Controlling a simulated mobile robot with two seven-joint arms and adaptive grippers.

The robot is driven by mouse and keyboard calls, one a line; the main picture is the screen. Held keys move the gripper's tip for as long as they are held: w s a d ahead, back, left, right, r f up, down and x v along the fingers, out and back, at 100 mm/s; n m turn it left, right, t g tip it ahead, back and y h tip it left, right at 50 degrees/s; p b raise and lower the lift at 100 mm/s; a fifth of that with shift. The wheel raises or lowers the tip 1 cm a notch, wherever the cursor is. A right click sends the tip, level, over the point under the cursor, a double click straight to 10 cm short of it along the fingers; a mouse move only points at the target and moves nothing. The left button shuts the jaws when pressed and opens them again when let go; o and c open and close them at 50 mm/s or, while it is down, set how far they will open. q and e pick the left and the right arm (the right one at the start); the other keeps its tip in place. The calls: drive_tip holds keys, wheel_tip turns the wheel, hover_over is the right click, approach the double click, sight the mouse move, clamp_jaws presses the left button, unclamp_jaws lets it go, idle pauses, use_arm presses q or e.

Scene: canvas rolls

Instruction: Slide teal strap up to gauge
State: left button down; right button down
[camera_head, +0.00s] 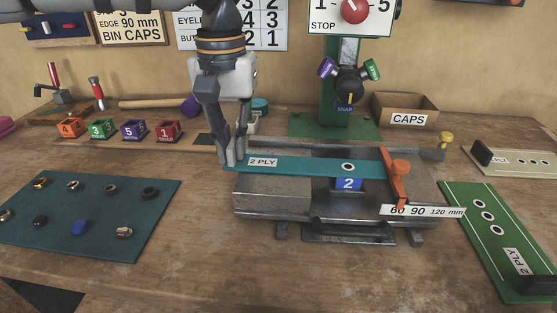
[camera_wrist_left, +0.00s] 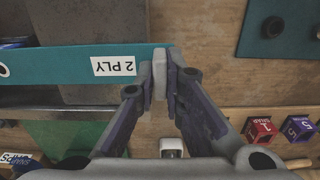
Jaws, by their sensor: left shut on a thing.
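The teal strap (camera_head: 310,165), labelled 2 PLY, lies across the grey metal press bed (camera_head: 270,200). It has one eyelet near its right end and passes over a blue block marked 2 (camera_head: 348,184). The gauge is an orange arm (camera_head: 396,178) above a scale plate (camera_head: 422,211) reading 60, 90, 120 mm. The strap's right end is close to the orange arm; I cannot tell if they touch. My left gripper (camera_head: 233,160) is shut on the strap's left end. The strap (camera_wrist_left: 85,66) runs left from the fingertips (camera_wrist_left: 162,76) in the left wrist view. My right gripper is not in view.
A dark teal mat (camera_head: 90,215) with several eyelets and caps lies at left. Several coloured bins (camera_head: 133,130) stand behind it. The green press column (camera_head: 340,90) rises behind the bed. A green strap (camera_head: 500,240) lies at right. The front table is mostly clear.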

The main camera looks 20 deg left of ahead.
use_arm(q)
drive_tip(key=c, duration=1.6)
unclamp_jaws()
drive_tip(key=shift+r, duration=0.1)
